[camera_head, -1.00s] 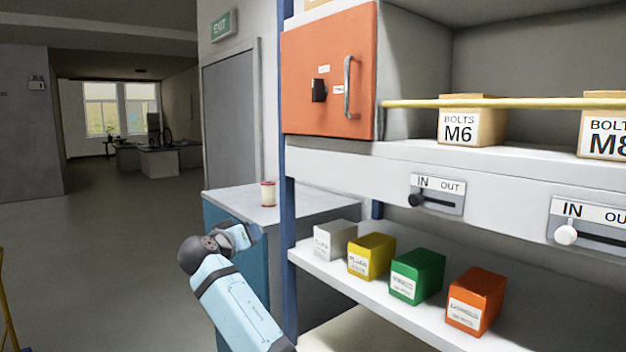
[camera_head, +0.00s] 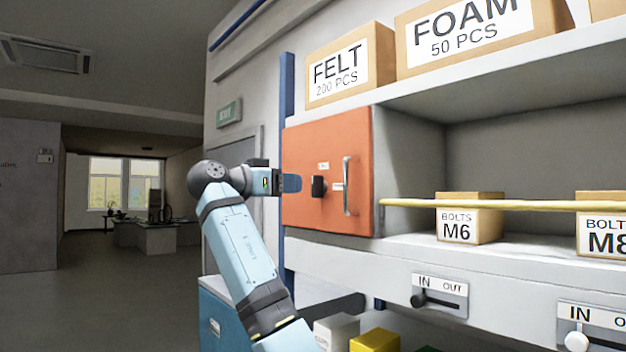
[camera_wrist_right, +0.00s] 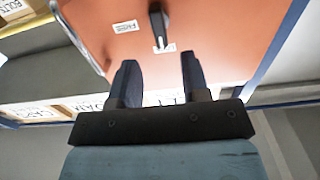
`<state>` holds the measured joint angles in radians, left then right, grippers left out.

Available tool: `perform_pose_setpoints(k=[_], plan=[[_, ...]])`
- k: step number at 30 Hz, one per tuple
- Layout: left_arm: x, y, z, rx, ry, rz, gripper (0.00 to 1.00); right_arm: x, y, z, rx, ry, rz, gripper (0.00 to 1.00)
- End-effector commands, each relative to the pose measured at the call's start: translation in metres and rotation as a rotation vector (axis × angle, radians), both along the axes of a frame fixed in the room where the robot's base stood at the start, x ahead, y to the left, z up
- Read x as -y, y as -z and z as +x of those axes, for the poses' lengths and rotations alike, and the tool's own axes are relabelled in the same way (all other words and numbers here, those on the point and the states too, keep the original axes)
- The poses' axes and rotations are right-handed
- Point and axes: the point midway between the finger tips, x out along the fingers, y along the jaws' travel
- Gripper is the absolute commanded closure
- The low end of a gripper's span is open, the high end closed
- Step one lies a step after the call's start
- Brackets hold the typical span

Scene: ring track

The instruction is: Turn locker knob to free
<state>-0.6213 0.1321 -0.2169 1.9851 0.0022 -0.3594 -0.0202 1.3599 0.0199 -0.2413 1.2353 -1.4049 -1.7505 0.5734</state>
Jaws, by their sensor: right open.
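The orange locker door (camera_head: 300,217) is shut. Its black knob (camera_head: 318,187) stands upright, with one small label above it and another to its right. In the right wrist view the knob (camera_wrist_right: 157,22) is lengthwise between the directions of the two fingers, beyond their tips. My right gripper (camera_head: 294,183) is just left of the knob in the head view, apart from it. It is open and empty in the right wrist view (camera_wrist_right: 158,72). The label lettering is too small to read. My left gripper is not in view.
A metal handle (camera_head: 347,186) stands right of the knob. A yellow bar (camera_head: 500,204) runs across the open shelf bay, before the M6 bolts box (camera_head: 456,228). A blue post (camera_head: 287,85) edges the shelf. FELT (camera_head: 383,60) and FOAM (camera_head: 405,50) boxes stand above.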

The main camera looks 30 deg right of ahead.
Motion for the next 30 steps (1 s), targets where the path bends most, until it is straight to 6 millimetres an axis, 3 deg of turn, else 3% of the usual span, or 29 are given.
perform_pose_setpoints(k=[3, 9, 15, 23, 24, 29, 30], plan=[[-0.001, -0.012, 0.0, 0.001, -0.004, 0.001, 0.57, 0.027, -0.003, 0.002, -0.001, 0.003, 0.0, 0.57], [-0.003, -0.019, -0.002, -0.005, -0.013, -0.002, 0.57, 0.059, -0.002, 0.005, -0.001, 0.001, 0.0, 0.57], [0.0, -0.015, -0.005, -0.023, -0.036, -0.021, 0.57, 0.073, -0.001, 0.006, 0.0, -0.001, 0.0, 0.57], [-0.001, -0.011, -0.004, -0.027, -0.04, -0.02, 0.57, 0.074, 0.0, 0.006, 0.0, -0.002, 0.0, 0.57], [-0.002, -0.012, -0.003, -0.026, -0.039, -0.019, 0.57, 0.074, 0.0, 0.006, 0.0, -0.002, 0.0, 0.6], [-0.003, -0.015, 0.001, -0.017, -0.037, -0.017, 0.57, 0.074, 0.0, 0.006, 0.0, -0.002, 0.0, 0.96], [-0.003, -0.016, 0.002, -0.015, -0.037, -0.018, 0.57, 0.074, 0.0, 0.006, 0.0, -0.002, 0.0, 1.0]])
